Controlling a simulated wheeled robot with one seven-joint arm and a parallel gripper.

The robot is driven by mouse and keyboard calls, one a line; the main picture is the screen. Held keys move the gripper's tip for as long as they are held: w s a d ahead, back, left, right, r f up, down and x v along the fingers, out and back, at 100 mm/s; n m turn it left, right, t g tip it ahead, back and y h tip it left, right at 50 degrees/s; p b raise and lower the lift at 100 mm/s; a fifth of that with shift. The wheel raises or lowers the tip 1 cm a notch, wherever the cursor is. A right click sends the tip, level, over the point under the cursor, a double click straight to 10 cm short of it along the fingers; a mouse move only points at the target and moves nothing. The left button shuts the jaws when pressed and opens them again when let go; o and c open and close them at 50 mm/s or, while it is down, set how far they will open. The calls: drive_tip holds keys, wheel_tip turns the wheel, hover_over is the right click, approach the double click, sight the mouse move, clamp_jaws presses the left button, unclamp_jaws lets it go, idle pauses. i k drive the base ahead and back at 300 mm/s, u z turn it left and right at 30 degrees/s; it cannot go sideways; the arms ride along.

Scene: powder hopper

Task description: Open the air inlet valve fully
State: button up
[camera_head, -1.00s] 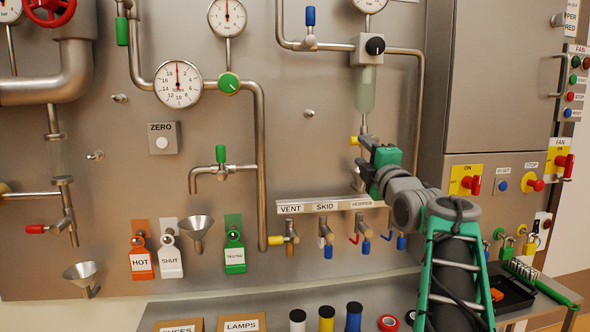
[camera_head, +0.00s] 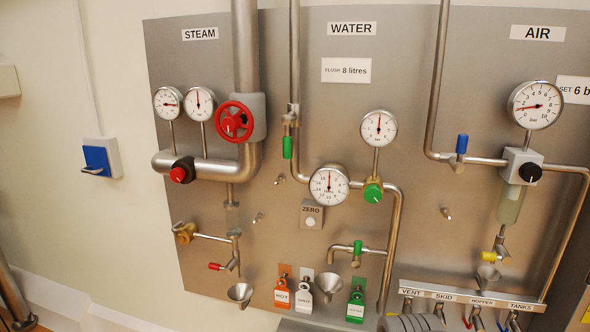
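The air inlet valve with its blue handle (camera_head: 461,145) sits on the horizontal pipe under the AIR label (camera_head: 537,33), left of the regulator with the black knob (camera_head: 530,172). The blue handle stands upright, crosswise to the pipe. Nothing touches it in this view. My gripper is out of view; only a grey part of my arm shows at the bottom edge, well below the valve.
The air gauge (camera_head: 537,105) is above the regulator, and a yellow-handled drain (camera_head: 489,256) is below its bowl. The water line with a green handle (camera_head: 287,147) and the red steam handwheel (camera_head: 234,122) are to the left. The panel around the blue handle is clear.

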sight(455, 163)
drive_tip(key=z, duration=0.1)
drive_tip(key=k, duration=0.45)
drive_tip(key=u, duration=0.75)
drive_tip(key=i, duration=1)
drive_tip(key=z, duration=0.65)
